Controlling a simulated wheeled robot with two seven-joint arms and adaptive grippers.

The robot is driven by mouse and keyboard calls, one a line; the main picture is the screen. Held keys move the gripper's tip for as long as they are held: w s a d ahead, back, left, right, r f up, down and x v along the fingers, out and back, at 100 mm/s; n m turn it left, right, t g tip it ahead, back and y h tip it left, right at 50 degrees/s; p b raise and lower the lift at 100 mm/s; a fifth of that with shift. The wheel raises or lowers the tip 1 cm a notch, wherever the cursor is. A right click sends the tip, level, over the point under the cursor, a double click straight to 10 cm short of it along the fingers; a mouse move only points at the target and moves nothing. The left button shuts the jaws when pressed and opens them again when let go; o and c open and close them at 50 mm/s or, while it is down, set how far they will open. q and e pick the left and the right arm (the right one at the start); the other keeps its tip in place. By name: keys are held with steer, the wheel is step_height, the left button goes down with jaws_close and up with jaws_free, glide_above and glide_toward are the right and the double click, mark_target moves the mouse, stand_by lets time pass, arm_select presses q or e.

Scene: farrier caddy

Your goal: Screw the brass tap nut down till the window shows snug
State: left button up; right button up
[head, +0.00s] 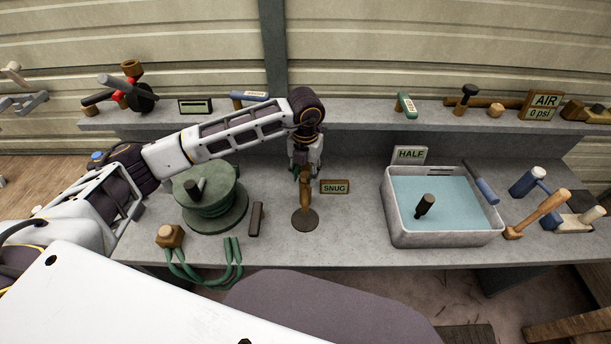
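The brass tap (305,206) stands upright on a round brown base on the grey bench, near the middle of the head view. A small window sign (335,187) just right of it reads SNUG. My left gripper (303,172) points down at the top of the tap, with its fingertips at or around that top. The fingers are small and partly hidden, so I cannot tell whether they are shut on the brass nut or apart from it. The nut itself is not clearly visible. My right gripper is not in view.
A green hose reel (211,200) and a coiled green hose (205,270) lie left of the tap. A grey basin of water (447,238) stands right, behind it a HALF sign (409,155). Mallets (538,214) lie farther right. Bench between tap and basin is clear.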

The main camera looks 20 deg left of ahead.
mark_target(305, 174)
arm_select(q)
steer(key=shift+r, duration=0.15)
steer(key=shift+r, duration=0.35)
steer(key=shift+r+p, duration=1.2)
steer(key=shift+r, duration=0.85)
